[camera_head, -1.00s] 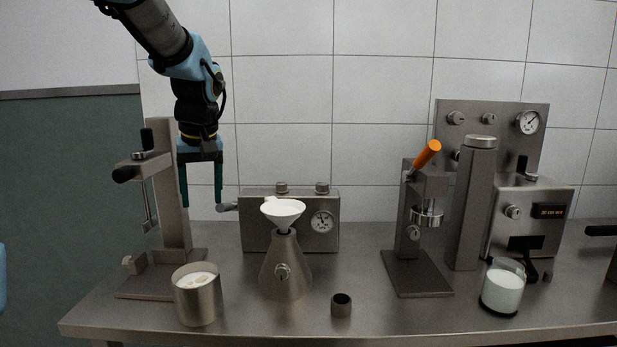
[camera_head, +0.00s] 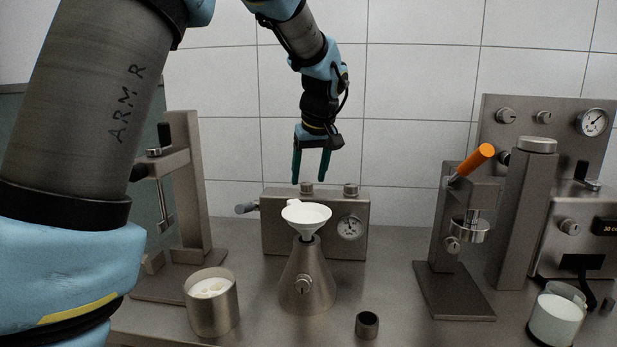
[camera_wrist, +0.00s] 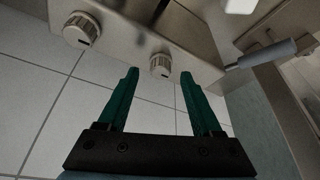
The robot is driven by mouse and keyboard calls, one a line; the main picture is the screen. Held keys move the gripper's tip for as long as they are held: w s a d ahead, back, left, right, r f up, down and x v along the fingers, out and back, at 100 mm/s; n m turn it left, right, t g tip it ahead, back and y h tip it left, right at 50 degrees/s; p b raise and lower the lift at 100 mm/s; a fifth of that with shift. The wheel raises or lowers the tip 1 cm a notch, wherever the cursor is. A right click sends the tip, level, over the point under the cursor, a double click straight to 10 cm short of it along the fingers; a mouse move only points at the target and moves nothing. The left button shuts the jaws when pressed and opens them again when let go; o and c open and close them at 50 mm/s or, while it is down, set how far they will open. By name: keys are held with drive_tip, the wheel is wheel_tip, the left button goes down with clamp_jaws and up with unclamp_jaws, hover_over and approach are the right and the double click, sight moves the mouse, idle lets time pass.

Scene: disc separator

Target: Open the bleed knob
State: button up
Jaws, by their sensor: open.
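A grey metal box with a round gauge stands at the back, its front face (camera_head: 285,226) partly behind a funnel. Two ridged knobs sit on its top: a left knob (camera_head: 306,187) and a right knob (camera_head: 351,190). No label shows which is the bleed knob. My gripper (camera_head: 309,181) is open, its green fingers pointing down over the left knob. In the wrist view the left knob (camera_wrist: 160,66) appears between the fingertips (camera_wrist: 160,75), and the right knob (camera_wrist: 82,29) is off to the upper left. I cannot tell whether the fingers touch the left knob.
A lever (camera_head: 247,208) sticks out from the box's left side. The white funnel (camera_head: 305,214) sits on a conical flask (camera_head: 306,280) in front. A press stand (camera_head: 187,205) is at left, and an orange-handled stand (camera_head: 441,245) at right. A metal cup (camera_head: 212,308) stands front left.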

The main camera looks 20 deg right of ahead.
drive_tip(key=shift+x, duration=1.1)
clamp_jaws()
